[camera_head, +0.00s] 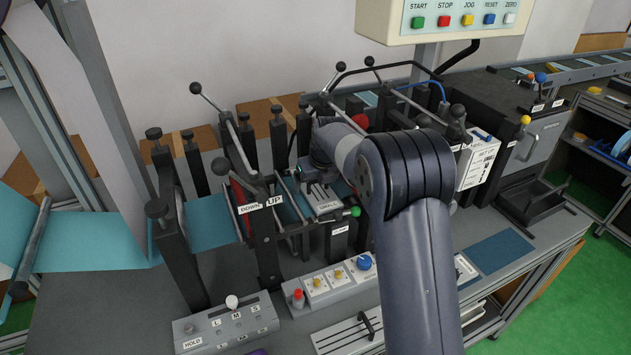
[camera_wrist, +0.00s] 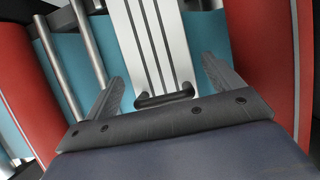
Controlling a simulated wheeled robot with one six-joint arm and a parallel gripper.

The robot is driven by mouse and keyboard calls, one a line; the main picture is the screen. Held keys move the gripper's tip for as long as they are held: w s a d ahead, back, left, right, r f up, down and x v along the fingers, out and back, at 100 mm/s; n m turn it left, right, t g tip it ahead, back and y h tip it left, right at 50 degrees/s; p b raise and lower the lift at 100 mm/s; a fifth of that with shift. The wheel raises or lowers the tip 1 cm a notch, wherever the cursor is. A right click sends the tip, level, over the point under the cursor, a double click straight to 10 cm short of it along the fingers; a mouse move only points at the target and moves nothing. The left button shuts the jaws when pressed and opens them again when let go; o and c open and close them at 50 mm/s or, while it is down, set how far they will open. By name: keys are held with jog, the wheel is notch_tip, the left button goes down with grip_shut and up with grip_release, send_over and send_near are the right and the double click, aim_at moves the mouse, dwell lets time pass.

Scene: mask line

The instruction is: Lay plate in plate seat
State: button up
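A pale metal plate with dark grooves and a black bar handle lies ahead of my gripper (camera_wrist: 164,69) in the wrist view. The plate (camera_wrist: 151,45) sits over teal sheet, and its handle (camera_wrist: 165,97) is between my spread fingers, with gaps on both sides. In the head view, my gripper (camera_head: 318,170) is low inside the machine, partly hidden by my arm. The plate (camera_head: 320,194) shows just below it, by a label reading SMALL. I cannot tell how the plate is seated. A second grooved plate (camera_head: 335,340) with a black handle lies at the bench front.
Red rollers (camera_wrist: 262,50) and metal rods (camera_wrist: 57,60) flank my gripper closely. The UP/DOWN lever stand (camera_head: 262,230) is left of it, and a green-knobbed lever (camera_head: 354,212) is right. A button box (camera_head: 335,282) and selector box (camera_head: 225,325) stand in front.

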jog(key=shift+o, duration=0.2)
jog(key=b+v, duration=0.1)
jog(key=v, duration=1.1)
jog(key=shift+r, duration=0.1)
jog(key=shift+c, duration=0.5)
dwell(0.4)
